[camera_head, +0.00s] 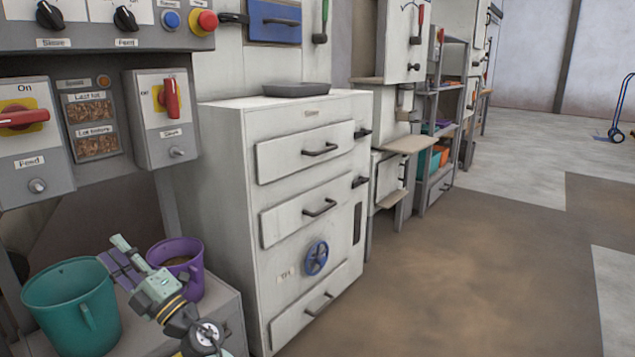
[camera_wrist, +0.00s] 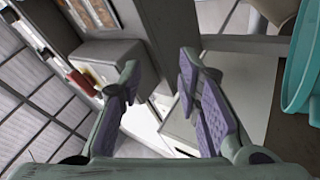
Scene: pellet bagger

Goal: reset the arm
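My gripper (camera_head: 122,262) is at the lower left of the head view, raised over the low bench, between the teal bucket (camera_head: 72,318) and the purple bucket (camera_head: 192,262). It overlaps the purple bucket in the picture; whether they touch I cannot tell. The teal bucket also shows at the right edge of the wrist view (camera_wrist: 303,60). The purple bucket holds some brown material.
A white drawer cabinet (camera_head: 225,150) with a dark tray (camera_head: 297,89) on top stands right of the buckets. The control panel with red-handled switches (camera_head: 171,98) hangs above the bench (camera_head: 225,305). Shelves (camera_head: 440,130) stand farther back. The brown floor (camera_head: 460,270) at right is clear.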

